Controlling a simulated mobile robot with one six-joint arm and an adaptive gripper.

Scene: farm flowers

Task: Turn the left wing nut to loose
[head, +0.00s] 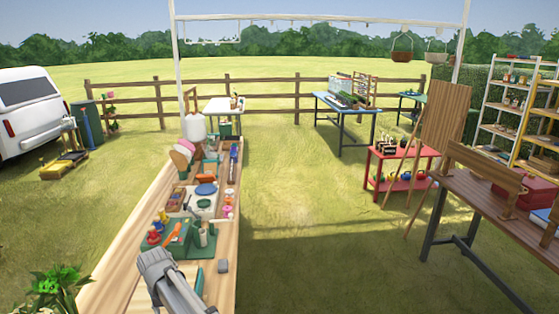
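I cannot make out a left wing nut; the small parts on the long wooden bench (130,252) are too small to tell. A green tray or board (172,250) on the bench holds small red, blue and yellow pieces (158,228) at its left and an orange tool (174,234). The grey end of my arm (156,262) reaches over the near part of the bench, just in front of the green board. No separate fingertips show, so I cannot tell whether my gripper is open or shut. The arm covers part of the bench.
A small grey block (223,266) and a teal piece (199,283) lie nearby. A leafy plant (55,285) is at the lower left. Open grass (290,240) lies right of the bench.

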